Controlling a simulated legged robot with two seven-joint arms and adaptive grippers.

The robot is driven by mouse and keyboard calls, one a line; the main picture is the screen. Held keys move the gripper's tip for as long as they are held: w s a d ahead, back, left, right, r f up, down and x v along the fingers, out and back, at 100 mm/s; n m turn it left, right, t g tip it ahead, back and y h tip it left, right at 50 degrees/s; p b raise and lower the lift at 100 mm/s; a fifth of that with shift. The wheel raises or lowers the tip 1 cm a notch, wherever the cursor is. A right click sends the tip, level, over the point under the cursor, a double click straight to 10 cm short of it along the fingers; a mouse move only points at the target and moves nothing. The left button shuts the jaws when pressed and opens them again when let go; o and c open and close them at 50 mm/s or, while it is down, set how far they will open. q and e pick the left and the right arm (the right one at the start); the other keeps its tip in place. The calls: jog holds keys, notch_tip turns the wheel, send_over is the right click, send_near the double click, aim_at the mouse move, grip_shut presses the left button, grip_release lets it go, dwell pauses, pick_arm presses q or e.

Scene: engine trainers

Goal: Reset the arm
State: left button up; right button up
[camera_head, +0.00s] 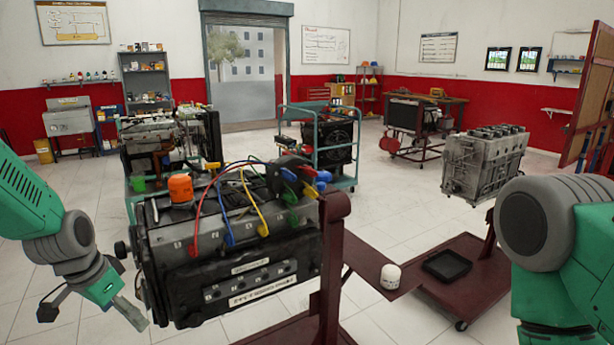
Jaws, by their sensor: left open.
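My left arm comes in from the left, green and grey. Its left gripper (92,309) hangs low at the lower left, with its fingers spread and nothing between them. It is beside the left end of the black engine (230,255) on the dark red stand (331,260). I cannot tell whether a finger touches the engine. My right arm shows at the right edge as a green and grey link; its gripper is out of the frame.
An orange cap (180,188) and coloured cables top the engine. A white canister (390,277) and a black tray (446,265) rest on red stand parts. A grey engine (484,165) stands at right. Open tiled floor (385,215) lies between the stands.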

pick_arm(q)
jog(key=s+d+f+n+g+y+b, duration=0.1)
jog(key=s+d+f+b, duration=0.1)
jog(key=s+f, duration=0.55)
jog(key=s+d+f+n+b, duration=0.15)
jog(key=s+f, duration=0.25)
jog(key=f, duration=0.7)
jog(key=s+d+f+b, duration=0.2)
jog(key=s+f, duration=0.4)
jog(key=s, duration=0.4)
jog(key=s+d+f+n+g+b, duration=0.1)
jog(key=s+f, duration=0.4)
jog(key=s, duration=0.5)
jog(key=shift+d+f+b, duration=0.35)
jog(key=shift+d+b, duration=0.15)
jog(key=shift+b, duration=0.6)
jog(key=shift+w+n, duration=0.1)
jog(key=shift+n, duration=0.15)
jog(key=shift+c, duration=0.3)
